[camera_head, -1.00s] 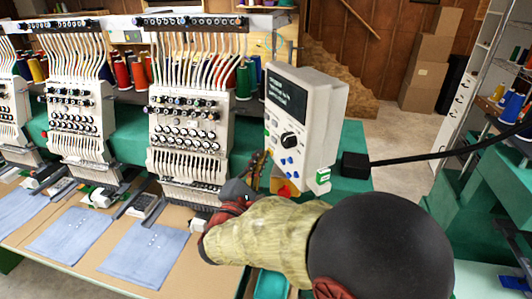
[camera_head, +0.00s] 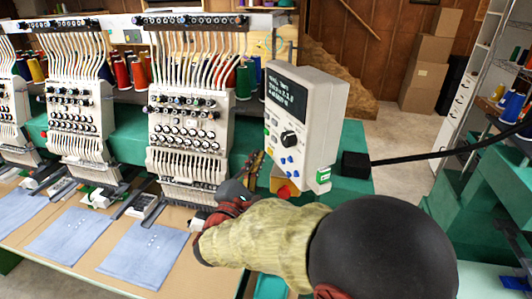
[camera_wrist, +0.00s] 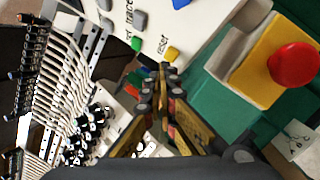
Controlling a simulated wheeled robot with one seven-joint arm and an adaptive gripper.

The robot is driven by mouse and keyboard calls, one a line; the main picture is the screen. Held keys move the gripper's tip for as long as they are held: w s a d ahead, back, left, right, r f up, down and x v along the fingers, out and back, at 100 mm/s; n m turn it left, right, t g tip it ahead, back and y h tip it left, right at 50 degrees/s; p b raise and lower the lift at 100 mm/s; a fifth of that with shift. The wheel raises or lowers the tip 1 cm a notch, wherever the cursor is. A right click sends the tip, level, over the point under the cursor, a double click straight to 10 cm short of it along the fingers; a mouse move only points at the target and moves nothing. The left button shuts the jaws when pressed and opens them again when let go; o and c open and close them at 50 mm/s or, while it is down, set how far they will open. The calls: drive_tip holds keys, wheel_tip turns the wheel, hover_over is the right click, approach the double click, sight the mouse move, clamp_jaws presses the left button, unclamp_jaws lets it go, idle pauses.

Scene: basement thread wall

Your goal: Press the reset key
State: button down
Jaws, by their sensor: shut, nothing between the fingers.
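The control box (camera_head: 310,115) stands to the right of the embroidery heads, its lit display and keys facing left. In the wrist view, the word "reset" is printed on its panel (camera_wrist: 205,28) beside a small yellow key (camera_wrist: 172,53), the reset key. My gripper (camera_wrist: 166,70) is shut and empty, its fingertips just below that key in the picture. A small gap seems to show between them; I cannot tell about contact. In the head view my gripper (camera_head: 257,160) is beside the lower left edge of the box, and the reset key cannot be made out there.
A red mushroom button (camera_wrist: 293,64) on a yellow block (camera_wrist: 255,68) sits close to the right of my fingers. A grey key (camera_wrist: 140,20) and a blue key (camera_wrist: 181,3) are nearby. An embroidery head (camera_head: 190,115) stands close on the left.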

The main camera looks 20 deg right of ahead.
drive_tip(key=shift+a, duration=0.3)
drive_tip(key=shift+s+a+b, duration=0.2)
drive_tip(key=shift+a+b, duration=0.3)
drive_tip(key=shift+a, duration=1.95)
